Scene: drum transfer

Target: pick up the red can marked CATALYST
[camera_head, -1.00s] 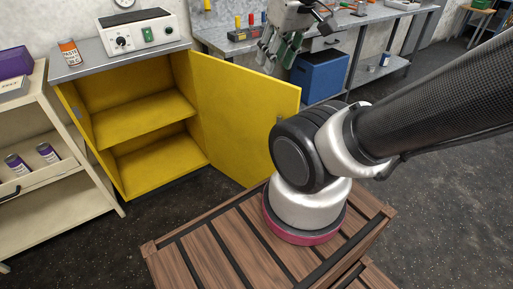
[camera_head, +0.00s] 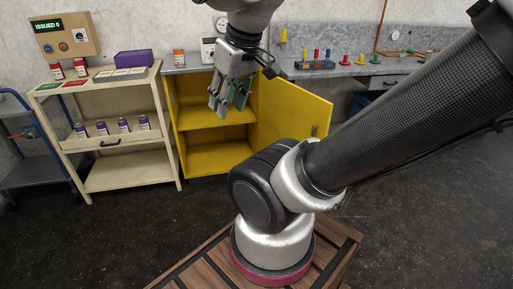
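Two red cans with pale labels stand on the top of the cream cart at the left, one at the left (camera_head: 56,71) and one beside it (camera_head: 80,68). Their lettering is too small to read, so I cannot tell which is marked CATALYST. My gripper (camera_head: 229,106) hangs in front of the yellow cabinet, fingers pointing down. Its fingers look apart, with nothing seen between them. It is well to the right of the red cans and apart from them.
The cream cart (camera_head: 112,143) also holds a purple box (camera_head: 134,59) and several purple-banded cans lower down. An orange can (camera_head: 179,57) stands on the cabinet. The yellow cabinet door (camera_head: 290,112) is open. A blue trolley (camera_head: 30,172) stands far left.

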